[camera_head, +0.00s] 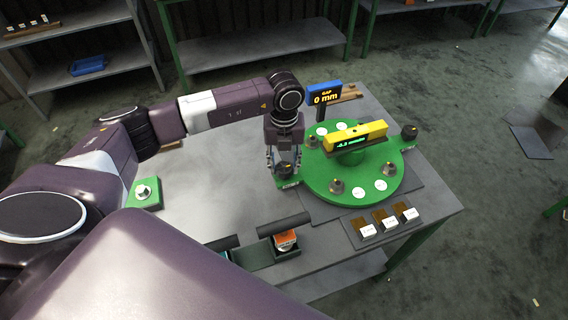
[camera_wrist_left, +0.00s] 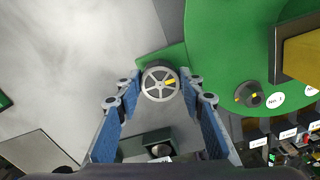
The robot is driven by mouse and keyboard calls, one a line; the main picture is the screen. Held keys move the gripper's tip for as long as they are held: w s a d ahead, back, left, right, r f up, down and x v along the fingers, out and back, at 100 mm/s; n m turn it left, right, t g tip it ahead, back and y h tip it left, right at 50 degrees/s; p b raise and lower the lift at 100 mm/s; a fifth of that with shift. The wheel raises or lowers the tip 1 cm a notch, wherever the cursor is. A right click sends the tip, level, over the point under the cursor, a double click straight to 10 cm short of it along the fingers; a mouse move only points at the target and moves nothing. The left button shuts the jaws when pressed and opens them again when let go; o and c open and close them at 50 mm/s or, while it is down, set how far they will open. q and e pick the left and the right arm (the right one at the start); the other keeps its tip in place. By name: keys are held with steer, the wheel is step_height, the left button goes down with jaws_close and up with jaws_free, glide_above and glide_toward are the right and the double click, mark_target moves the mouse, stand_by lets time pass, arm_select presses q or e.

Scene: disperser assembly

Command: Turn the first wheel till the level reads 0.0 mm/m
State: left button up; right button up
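The first wheel (camera_wrist_left: 160,84) is a grey spoked handwheel with a yellow mark, on a green tab at the edge of the green round plate (camera_head: 318,180). In the head view it shows as a dark knob (camera_head: 285,168). My left gripper (camera_wrist_left: 160,78) points down with its blue-padded fingers on both sides of the wheel. The fingers look spread, with narrow gaps to the rim; contact is not clear. The yellow level (camera_head: 368,131) lies across the middle of the plate; its green display seems to read about -4.3 mm/m. My right gripper is not in view.
A blue display (camera_head: 324,97) reads GAP 0 mm. Another dark wheel (camera_head: 409,131) sits at the plate's right. Several dark knobs and white labels are on the plate. The table's middle left is bare.

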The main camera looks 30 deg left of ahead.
arm_select(q)
steer(key=c, duration=0.5)
steer(key=shift+n, duration=0.3)
steer(key=n+b, duration=0.1)
steer(key=n, duration=0.1)
steer(key=shift+n, duration=0.3)
steer(key=n, duration=0.2)
steer(key=shift+n, duration=0.4)
steer(key=n+b, duration=0.1)
steer(key=n, duration=0.3)
steer(key=shift+n, duration=0.3)
steer(key=shift+s+a+n, duration=0.1)
steer(key=shift+n, duration=2)
steer(key=o, duration=1.1)
